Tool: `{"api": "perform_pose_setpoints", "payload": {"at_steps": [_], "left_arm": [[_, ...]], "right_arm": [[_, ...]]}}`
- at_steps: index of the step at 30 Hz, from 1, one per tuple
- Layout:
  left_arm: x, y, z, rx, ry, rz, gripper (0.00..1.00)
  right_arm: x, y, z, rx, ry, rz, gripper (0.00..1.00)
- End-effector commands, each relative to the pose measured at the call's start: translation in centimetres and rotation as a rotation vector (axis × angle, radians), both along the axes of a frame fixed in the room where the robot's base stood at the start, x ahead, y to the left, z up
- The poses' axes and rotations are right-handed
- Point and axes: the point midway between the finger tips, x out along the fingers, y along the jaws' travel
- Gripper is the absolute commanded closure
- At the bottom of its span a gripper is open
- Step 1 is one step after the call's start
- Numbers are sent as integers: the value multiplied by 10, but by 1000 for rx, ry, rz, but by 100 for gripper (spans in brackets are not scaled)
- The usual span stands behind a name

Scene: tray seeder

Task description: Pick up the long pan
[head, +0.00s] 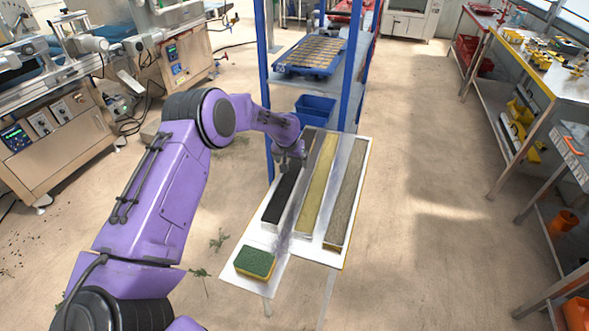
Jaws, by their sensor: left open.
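Several long narrow pans lie side by side on a light board or stand top (228,272). One holds black fill (284,195), one holds yellowish fill (317,188) and one holds grey-brown fill (345,203). I cannot tell which of them the task calls the long pan. My left gripper (291,163) is over the far part of the black-filled pan, pointing down, and is open. Its fingers are small here, and I cannot tell whether they touch the pan. The arm hides the far end of that pan. My right gripper is not in view.
A short green-topped block (255,262) sits at the board's near left corner. Blue rack posts (263,80) and a blue bin (315,108) stand just behind. Machines (50,125) line the left, and a workbench (550,75) the right. Floor right of the board is clear.

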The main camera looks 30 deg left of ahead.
Motion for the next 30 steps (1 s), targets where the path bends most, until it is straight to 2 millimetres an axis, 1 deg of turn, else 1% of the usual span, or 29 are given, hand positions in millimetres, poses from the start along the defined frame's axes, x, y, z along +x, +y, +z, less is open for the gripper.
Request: {"api": "perform_pose_setpoints", "payload": {"at_steps": [1, 3, 6, 13, 14, 15, 17, 18, 19, 27, 30], "left_arm": [[3, -2, -8, 0, 3, -1, 6], [8, -1, -20, 1, 1, -1, 6], [12, -1, -29, 1, 0, -2, 6], [13, -1, -30, 1, -1, -3, 6], [13, -1, -30, 1, -1, -3, 16], [13, -1, -30, 1, -1, -3, 29], [13, -2, -30, 1, -1, -3, 49], [13, -2, -30, 1, -1, -3, 62], [13, -2, -30, 1, -1, -3, 67], [14, -2, -29, 0, -3, -4, 67], [14, -2, -24, 0, -3, -4, 67]], "right_arm": [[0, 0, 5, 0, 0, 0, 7], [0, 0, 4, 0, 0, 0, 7], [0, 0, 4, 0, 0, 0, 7], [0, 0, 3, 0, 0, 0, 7], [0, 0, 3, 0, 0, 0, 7], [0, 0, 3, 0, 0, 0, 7], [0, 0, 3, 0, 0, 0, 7], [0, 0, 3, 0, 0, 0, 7], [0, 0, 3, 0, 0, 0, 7], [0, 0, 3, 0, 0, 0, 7], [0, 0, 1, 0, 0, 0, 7]]}}
